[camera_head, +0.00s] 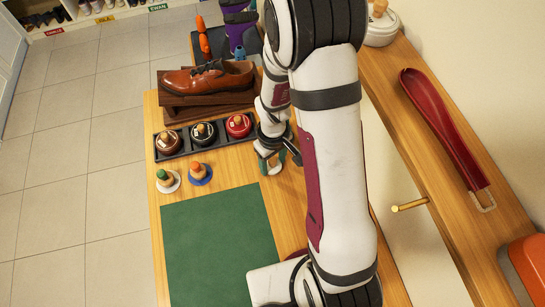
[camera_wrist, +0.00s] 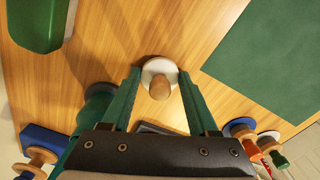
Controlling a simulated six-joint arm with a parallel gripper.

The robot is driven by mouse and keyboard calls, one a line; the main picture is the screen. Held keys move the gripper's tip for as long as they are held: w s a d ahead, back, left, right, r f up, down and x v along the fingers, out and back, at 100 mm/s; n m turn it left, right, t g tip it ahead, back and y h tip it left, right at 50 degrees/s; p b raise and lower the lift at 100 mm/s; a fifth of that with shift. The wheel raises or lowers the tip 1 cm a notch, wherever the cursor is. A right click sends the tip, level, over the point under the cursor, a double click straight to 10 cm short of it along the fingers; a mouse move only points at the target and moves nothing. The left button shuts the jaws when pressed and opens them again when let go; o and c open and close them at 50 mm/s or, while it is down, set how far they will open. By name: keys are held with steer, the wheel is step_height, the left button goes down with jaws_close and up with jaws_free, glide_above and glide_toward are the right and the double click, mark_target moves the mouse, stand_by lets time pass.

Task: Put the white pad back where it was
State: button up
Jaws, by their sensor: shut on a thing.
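A white pad (camera_wrist: 150,70), a round disc with a wooden knob, is between the two green fingers of my gripper (camera_wrist: 160,75) in the wrist view. The gripper is shut on it, with the knob toward the camera. Whether the pad touches the wooden table (camera_wrist: 100,52) or hangs just above it, I cannot tell. In the head view my gripper (camera_head: 276,158) is over the table, right of the tin tray; the pad in it cannot be made out there.
A black tray (camera_head: 166,152) holds brown, black and red tins. A brown shoe (camera_head: 215,78) rests on a wooden stand behind it. A green mat (camera_head: 220,245) lies in front, empty. A dark green object (camera_wrist: 38,25) lies at upper left in the wrist view.

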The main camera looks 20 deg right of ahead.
mark_target(273, 159)
steer(key=shift+f, duration=0.1)
steer(key=o, duration=1.3)
step_height(273, 159, up, 11)
steer(key=shift+r, duration=0.2)
steer(key=s+a+r+m, duration=0.1)
steer(key=s+r+m, duration=0.2)
steer(key=s, duration=0.3)
steer(key=s+a+r+m+y, duration=0.1)
steer(key=s+r+m, duration=0.2)
steer(key=s, duration=0.3)
steer(key=s+a+r+m, duration=0.1)
steer(key=s+r+m, duration=0.3)
steer(key=s, duration=0.2)
steer(key=shift+y, duration=0.4)
